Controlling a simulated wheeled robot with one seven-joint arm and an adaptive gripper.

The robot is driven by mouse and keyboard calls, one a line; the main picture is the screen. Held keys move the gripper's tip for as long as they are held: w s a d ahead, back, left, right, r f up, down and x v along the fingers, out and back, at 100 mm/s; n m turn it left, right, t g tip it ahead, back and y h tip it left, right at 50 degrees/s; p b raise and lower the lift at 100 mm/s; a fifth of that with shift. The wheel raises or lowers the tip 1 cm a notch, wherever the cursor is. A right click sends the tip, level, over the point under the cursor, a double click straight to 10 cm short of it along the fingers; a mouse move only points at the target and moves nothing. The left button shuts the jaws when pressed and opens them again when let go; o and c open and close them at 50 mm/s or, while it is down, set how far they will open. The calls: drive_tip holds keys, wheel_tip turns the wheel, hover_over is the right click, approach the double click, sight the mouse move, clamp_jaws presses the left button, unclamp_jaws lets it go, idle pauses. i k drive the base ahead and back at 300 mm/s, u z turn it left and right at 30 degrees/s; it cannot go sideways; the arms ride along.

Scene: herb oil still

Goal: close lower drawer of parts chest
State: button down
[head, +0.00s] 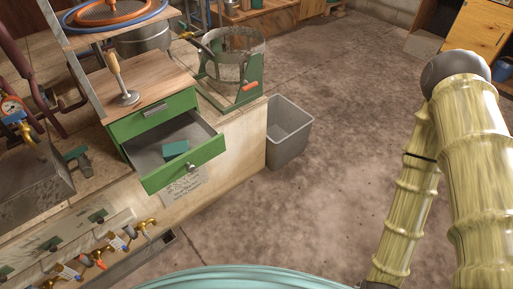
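The parts chest (172,82) is a green cabinet with a wooden top, standing on the workbench left of centre. Its lower drawer (184,163) is pulled well out, and its green front with a small round knob juts past the bench edge. A teal block (175,149) lies in the grey drawer interior. The upper drawer (150,112) looks shut and has a grey handle. My gripper is not in view; only my pale yellow, ribbed arm links show at the right.
A tool with a wooden handle (114,63) stands on the chest. A green-framed drum (232,60) is behind it. A grey bin (288,132) stands on the floor beside the bench. Brass taps (146,225) line the bench front. The floor between the bench and my arm is clear.

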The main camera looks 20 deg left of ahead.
sight(144, 151)
drive_tip(key=z, duration=1)
drive_tip(key=k, duration=0.65)
drive_tip(key=u, duration=1.6)
